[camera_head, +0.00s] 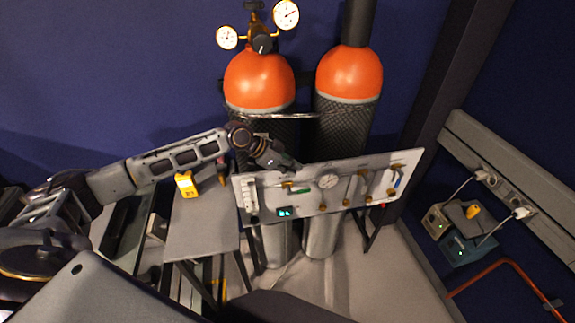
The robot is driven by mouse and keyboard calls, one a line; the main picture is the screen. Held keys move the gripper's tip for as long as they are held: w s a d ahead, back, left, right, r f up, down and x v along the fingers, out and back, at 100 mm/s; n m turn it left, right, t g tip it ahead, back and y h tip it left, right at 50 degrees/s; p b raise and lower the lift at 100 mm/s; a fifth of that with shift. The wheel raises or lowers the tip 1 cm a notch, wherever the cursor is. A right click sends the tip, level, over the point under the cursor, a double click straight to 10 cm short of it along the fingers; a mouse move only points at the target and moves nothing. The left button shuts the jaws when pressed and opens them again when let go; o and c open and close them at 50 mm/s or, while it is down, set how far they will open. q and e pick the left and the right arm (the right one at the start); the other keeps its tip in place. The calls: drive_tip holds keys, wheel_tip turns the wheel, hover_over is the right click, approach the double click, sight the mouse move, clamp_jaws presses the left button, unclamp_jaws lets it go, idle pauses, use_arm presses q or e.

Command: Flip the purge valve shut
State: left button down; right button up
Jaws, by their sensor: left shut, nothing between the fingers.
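A grey valve panel (330,205) stands on legs in front of the gas cylinders. It carries a round gauge (328,181), a small lit display (285,211), a valve with a green handle (300,190), a valve with a blue handle (397,179) and several brass fittings. I cannot read any labels, so which one is the purge valve cannot be told. My left gripper (291,166) is shut and empty at the panel's upper edge, just above the green handle. Whether it touches the panel is unclear. My right gripper is not in view.
Two orange-topped cylinders (259,81) (349,74) stand behind the panel, with gauges on the left one. A small grey table (203,236) with a yellow device (187,184) is to the left. Chargers (468,248) and a wall rail are at right.

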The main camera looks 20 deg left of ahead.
sight(304, 190)
use_arm(q)
drive_tip(key=x, duration=0.4)
drive_tip(key=shift+w+d+f+p, duration=0.1)
drive_tip(key=shift+d+f+p, duration=0.1)
drive_tip(key=shift+p, duration=0.1)
drive_tip(key=f, duration=0.3)
drive_tip(key=shift+w+d+f+p, duration=0.15)
drive_tip(key=shift+w+d+p, duration=0.15)
drive_tip(key=shift+d, duration=0.1)
drive_tip(key=shift+f, duration=0.85)
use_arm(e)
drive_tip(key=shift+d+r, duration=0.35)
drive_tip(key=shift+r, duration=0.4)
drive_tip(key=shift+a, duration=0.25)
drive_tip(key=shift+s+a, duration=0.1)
use_arm(q)
drive_tip(key=shift+w, duration=0.1)
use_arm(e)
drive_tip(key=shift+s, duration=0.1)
use_arm(q)
drive_tip(key=shift+d, duration=0.1)
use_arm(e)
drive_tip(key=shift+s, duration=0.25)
use_arm(q)
drive_tip(key=shift+f+y, duration=0.15)
drive_tip(key=shift+y, duration=0.15)
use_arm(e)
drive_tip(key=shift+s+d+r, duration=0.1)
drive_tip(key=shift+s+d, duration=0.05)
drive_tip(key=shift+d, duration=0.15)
